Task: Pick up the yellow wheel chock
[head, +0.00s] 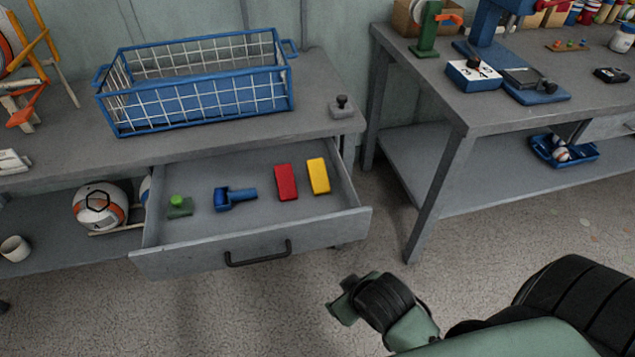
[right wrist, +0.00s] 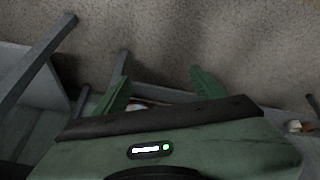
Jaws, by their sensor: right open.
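The yellow block (head: 318,176), which looks like the yellow wheel chock, lies flat in the open drawer (head: 250,236) at its right end, beside a red block (head: 286,182). My right gripper (head: 340,303) is low in front of the drawer, to its right, apart from everything. In the right wrist view its two green fingers (right wrist: 158,92) stand wide apart with nothing gripped between them. My left gripper is not in view.
The drawer also holds a blue tool (head: 235,198) and a green piece (head: 179,206). A blue wire basket (head: 200,90) stands on the bench above. A second workbench (head: 450,110) stands to the right. The floor before the drawer is clear.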

